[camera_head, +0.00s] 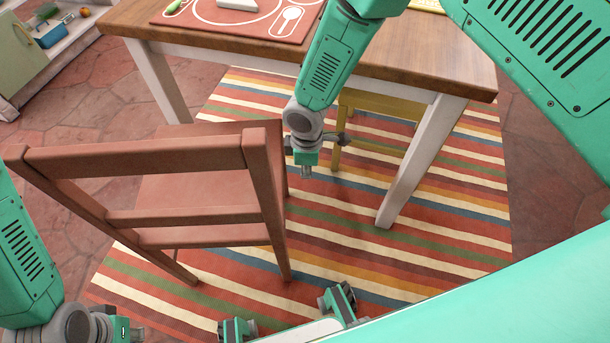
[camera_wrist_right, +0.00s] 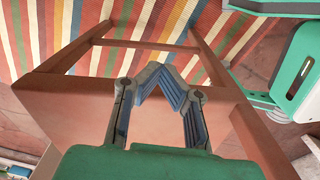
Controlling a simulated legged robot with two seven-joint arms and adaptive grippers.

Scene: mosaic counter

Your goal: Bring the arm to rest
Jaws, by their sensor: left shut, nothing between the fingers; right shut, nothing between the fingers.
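My right gripper (camera_head: 306,172) hangs from the arm coming in at the upper right. It points down in front of the wooden table, just right of the brown chair's back. In the right wrist view its fingers (camera_wrist_right: 158,70) meet at the tips with nothing between them, in front of the chair (camera_wrist_right: 70,107). My left gripper (camera_head: 128,332) is low at the left edge of the head view, below the chair. It is small and partly cut off there, shut and empty.
The brown chair (camera_head: 190,160) stands on a striped rug (camera_head: 340,235) close to my arms. The wooden table (camera_head: 420,60) holds a red placemat (camera_head: 200,22). A yellow seat (camera_head: 385,105) is under the table. Open rug lies right of the chair.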

